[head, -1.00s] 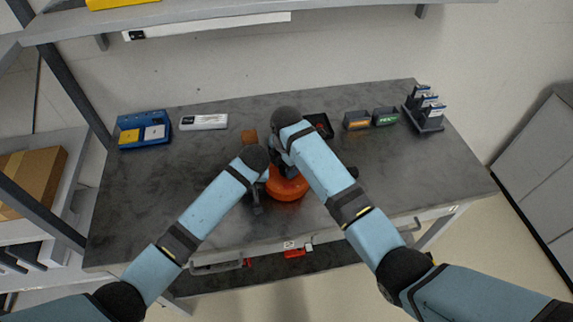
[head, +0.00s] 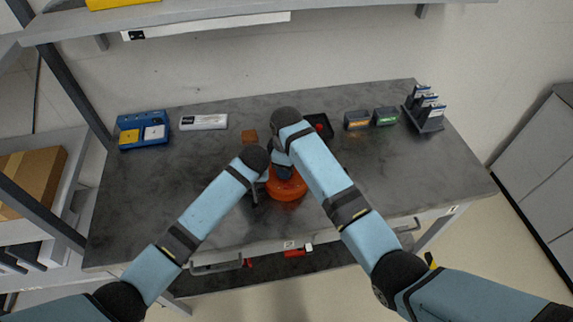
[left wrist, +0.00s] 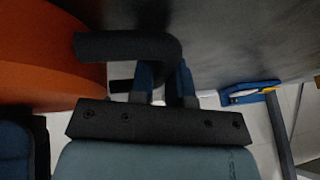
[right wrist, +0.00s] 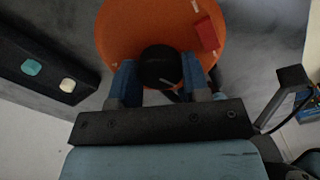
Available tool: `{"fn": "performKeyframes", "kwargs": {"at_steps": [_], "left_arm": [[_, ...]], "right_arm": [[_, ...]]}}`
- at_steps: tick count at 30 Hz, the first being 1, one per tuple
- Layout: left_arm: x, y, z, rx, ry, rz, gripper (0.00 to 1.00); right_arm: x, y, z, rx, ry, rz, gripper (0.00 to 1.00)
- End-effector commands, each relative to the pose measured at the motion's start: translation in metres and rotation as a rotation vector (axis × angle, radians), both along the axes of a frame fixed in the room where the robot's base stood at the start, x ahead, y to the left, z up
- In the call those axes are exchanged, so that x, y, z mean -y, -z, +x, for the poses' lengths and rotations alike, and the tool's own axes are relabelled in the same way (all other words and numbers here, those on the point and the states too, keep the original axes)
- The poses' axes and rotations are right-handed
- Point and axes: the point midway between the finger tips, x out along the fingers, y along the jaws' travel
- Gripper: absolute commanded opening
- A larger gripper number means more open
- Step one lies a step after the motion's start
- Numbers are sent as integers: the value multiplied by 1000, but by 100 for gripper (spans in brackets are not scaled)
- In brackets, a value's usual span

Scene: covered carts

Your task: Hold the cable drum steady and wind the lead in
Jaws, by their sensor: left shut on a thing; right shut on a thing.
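The orange cable drum (head: 287,190) is on the bench near its front edge, partly hidden by my right arm. My left gripper (head: 257,190) is at the drum's left side. In the left wrist view, its blue fingers (left wrist: 165,85) are shut on a black bent bar (left wrist: 125,45) beside the orange drum wall (left wrist: 40,60). My right gripper (head: 281,172) is over the drum. In the right wrist view, its fingers (right wrist: 160,80) are shut on a round black knob (right wrist: 161,66) in front of the drum's orange face. I cannot make out the lead clearly.
At the back stand a blue case (head: 143,129), a white box (head: 203,122), a brown block (head: 250,137), a dark tray (head: 319,127), two small bins (head: 357,120) and a rack (head: 425,112). A shelf (head: 250,14) hangs above. The bench's right side is clear.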

Motion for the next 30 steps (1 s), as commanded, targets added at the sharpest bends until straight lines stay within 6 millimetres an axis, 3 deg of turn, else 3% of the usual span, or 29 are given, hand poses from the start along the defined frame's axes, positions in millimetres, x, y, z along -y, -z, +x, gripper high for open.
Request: {"fn": "performKeyframes", "kwargs": {"at_steps": [13, 30], "left_arm": [[0, 0, 0, 0, 0, 1, 0], [0, 0, 0, -1, -1, 1, 0]], "right_arm": [[0, 0, 0, 1, 270, 0, 19], [0, 0, 0, 1, 327, 0, 19]]}}
